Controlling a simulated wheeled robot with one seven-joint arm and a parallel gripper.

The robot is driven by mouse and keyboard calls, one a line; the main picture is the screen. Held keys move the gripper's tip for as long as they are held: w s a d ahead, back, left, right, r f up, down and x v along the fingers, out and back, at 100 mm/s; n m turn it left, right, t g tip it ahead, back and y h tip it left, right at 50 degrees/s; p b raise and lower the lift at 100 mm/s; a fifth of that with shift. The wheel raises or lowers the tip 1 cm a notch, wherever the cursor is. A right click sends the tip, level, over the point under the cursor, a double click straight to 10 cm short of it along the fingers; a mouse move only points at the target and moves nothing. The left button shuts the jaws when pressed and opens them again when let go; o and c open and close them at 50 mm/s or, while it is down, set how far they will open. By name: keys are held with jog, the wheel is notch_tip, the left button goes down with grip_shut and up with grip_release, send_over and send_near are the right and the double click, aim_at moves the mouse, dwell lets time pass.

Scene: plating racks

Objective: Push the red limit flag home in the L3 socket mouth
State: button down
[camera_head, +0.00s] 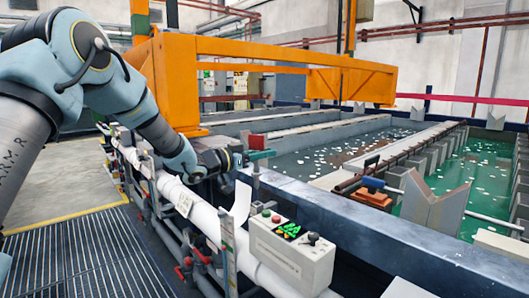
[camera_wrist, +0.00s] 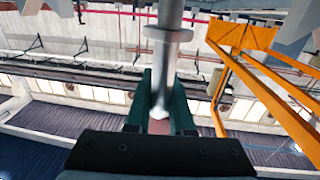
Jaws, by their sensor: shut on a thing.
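My gripper (camera_head: 262,155) reaches in from the left, over the near edge of the tanks. In the wrist view its two green fingers (camera_wrist: 160,108) are closed around the lower end of a grey metal stem with a round collar (camera_wrist: 168,36). A small dull red part (camera_wrist: 158,127) shows between the fingers at the stem's end. In the head view a small red piece (camera_head: 258,142) shows right at the fingers; it looks like the red limit flag, mostly hidden by them. I cannot make out the L3 socket mouth or how deep the flag sits.
A grey control box (camera_head: 291,252) with buttons and a green display stands in front of the tank wall (camera_head: 350,224). A white pipe (camera_head: 203,215) runs below my arm. An orange gantry frame (camera_head: 178,85) stands behind it. Green-liquid tanks lie to the right.

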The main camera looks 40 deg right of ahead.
jog(key=shift+f+b, duration=1.1)
jog(key=shift+f, duration=0.85)
jog(key=shift+f+b, duration=1.9)
jog(key=shift+f, duration=0.9)
jog(key=c, duration=0.7)
grip_release()
jog(key=w+a+b, duration=0.1)
jog(key=a+b, duration=0.1)
jog(key=a, duration=0.8)
jog(key=shift+w+a, duration=0.35)
jog(key=shift+w, duration=0.1)
